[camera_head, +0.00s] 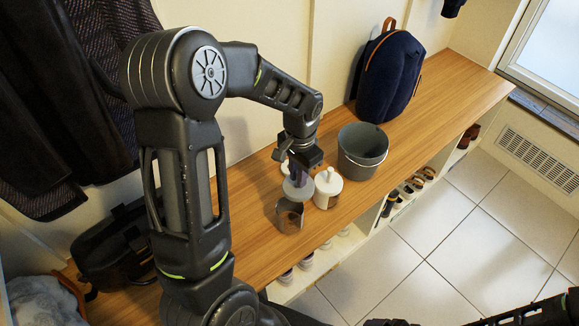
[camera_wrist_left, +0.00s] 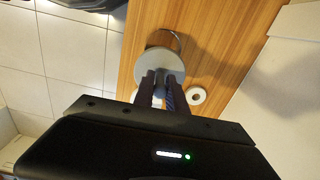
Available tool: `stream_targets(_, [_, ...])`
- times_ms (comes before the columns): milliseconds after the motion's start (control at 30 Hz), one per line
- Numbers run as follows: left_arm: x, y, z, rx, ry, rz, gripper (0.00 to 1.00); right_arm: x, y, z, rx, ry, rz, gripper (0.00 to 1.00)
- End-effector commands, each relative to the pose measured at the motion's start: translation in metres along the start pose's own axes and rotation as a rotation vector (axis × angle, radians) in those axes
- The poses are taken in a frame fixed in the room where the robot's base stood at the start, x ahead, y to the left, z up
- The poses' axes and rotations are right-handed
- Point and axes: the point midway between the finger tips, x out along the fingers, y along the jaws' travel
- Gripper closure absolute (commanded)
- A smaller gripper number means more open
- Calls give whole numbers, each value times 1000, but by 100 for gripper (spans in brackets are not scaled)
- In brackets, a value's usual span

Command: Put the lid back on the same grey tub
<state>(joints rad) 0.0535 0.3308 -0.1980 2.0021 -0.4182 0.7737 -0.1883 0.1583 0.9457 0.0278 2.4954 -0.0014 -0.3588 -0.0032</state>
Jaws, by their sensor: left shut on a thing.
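My left gripper (camera_head: 300,176) is shut on a pale grey round lid (camera_head: 297,189) and holds it over the grey tub (camera_head: 290,217). The tub is shiny and stands near the front edge of the wooden bench. In the left wrist view the lid (camera_wrist_left: 154,68) lies at the fingertips of the gripper (camera_wrist_left: 162,78) and covers most of the tub's mouth. Part of the tub's rim (camera_wrist_left: 176,40) shows past the lid. In the head view the lid looks a little above the rim; I cannot tell whether they touch.
A white lidded jar (camera_head: 327,190) stands close to the right of the tub. Another white item is mostly hidden behind my gripper. A grey bucket (camera_head: 360,155) and a navy backpack (camera_head: 390,75) stand further right on the bench (camera_head: 430,108). Shoes fill cubbies below.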

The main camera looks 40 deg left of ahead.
Motion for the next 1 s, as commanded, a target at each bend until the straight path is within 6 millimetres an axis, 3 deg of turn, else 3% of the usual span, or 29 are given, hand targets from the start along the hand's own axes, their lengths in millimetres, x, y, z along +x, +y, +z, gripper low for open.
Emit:
stream_targets(33, [-4, -2, 14, 14, -2, 6, 100, -14, -5, 0, 0, 0, 0, 10])
stream_targets(167, [6, -2, 29, 46, 4, 11, 100, -16, -6, 0, 0, -1, 0, 10])
stream_targets(667, [14, -2, 28, 48, 5, 11, 100, -10, -4, 0, 0, -1, 0, 10])
stream_targets(1000, [43, -1, 28, 47, 5, 11, 100, 13, 5, 0, 0, -1, 0, 10])
